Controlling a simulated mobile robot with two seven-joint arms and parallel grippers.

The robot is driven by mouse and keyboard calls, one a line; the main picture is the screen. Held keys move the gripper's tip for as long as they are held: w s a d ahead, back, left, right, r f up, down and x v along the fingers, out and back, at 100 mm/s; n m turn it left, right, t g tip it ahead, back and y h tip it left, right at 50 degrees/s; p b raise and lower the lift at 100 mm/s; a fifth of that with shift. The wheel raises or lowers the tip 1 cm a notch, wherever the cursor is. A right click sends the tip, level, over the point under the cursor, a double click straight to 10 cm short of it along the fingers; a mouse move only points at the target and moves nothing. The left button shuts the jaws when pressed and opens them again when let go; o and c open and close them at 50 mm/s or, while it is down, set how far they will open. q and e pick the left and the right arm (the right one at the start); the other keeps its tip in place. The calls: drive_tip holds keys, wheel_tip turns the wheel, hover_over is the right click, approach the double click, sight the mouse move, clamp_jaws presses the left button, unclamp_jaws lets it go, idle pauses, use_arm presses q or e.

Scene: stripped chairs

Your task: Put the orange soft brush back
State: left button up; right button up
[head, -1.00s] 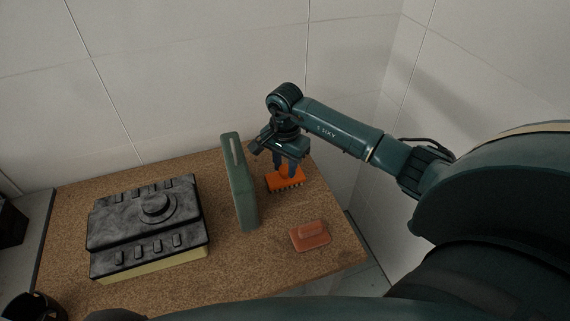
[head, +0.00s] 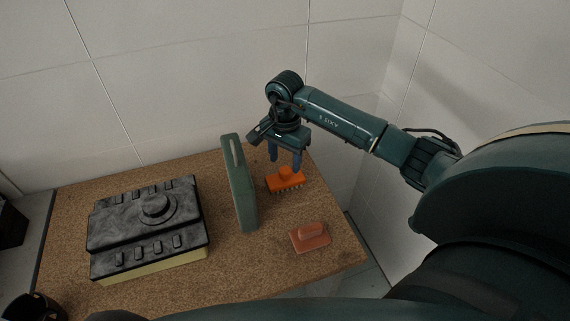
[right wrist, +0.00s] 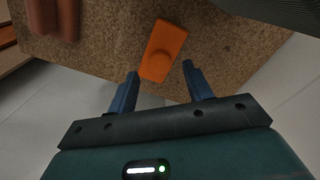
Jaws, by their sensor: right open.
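The orange soft brush (head: 286,182) lies bristles down on the cork-coloured tabletop, right of the upright green panel. In the right wrist view the fingertips (right wrist: 160,68) are apart, either side of the brush's near end. My left gripper is not seen in the head view.
A reddish block with a raised grip (head: 310,237) lies nearer the front. The green slotted panel (head: 240,190) stands close left of the brush. A dark box-like device (head: 145,230) fills the left of the table (head: 280,266). Tiled walls stand behind and right.

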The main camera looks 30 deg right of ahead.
sight(285, 170)
wheel_tip(285, 170, up, 9)
idle(0.7)
